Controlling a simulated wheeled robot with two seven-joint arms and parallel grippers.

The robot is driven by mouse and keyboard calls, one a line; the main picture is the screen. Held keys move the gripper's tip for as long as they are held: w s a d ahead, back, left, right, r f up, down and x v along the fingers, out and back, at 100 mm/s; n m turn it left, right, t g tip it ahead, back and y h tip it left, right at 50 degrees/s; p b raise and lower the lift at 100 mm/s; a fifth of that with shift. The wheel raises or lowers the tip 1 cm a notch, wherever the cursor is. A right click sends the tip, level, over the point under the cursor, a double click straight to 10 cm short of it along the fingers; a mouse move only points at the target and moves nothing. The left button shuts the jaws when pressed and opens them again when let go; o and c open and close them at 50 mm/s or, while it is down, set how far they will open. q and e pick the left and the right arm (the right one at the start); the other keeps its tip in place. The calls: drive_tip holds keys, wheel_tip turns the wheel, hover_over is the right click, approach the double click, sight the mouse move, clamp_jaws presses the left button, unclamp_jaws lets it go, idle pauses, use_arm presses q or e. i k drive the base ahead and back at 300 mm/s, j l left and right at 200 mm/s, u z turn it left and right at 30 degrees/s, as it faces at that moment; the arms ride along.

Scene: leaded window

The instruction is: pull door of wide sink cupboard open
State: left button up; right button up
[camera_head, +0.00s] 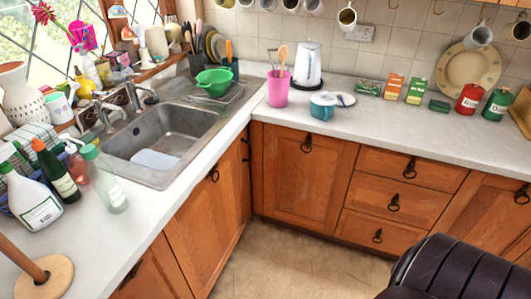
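The wide sink cupboard (205,225) is under the sink, on the left run of the counter. Its brown wooden door looks closed and flush with the front. A dark ring handle (214,176) hangs near the top of the door. Another dark handle (246,150) shows closer to the corner. Neither of my grippers is in view, and nothing touches the door.
A black padded, ribbed object (450,272) fills the lower right. The beige floor (290,260) before the cupboard is clear. Another cupboard door (150,278) is at lower left. Bottles (55,170) and a wooden stand (45,280) are on the counter.

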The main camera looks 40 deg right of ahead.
sight(201, 236)
drive_tip(key=z, duration=0.8)
drive_tip(key=i+l+u, duration=0.35)
drive_tip(key=i+l, duration=0.35)
drive_tip(key=i, duration=0.15)
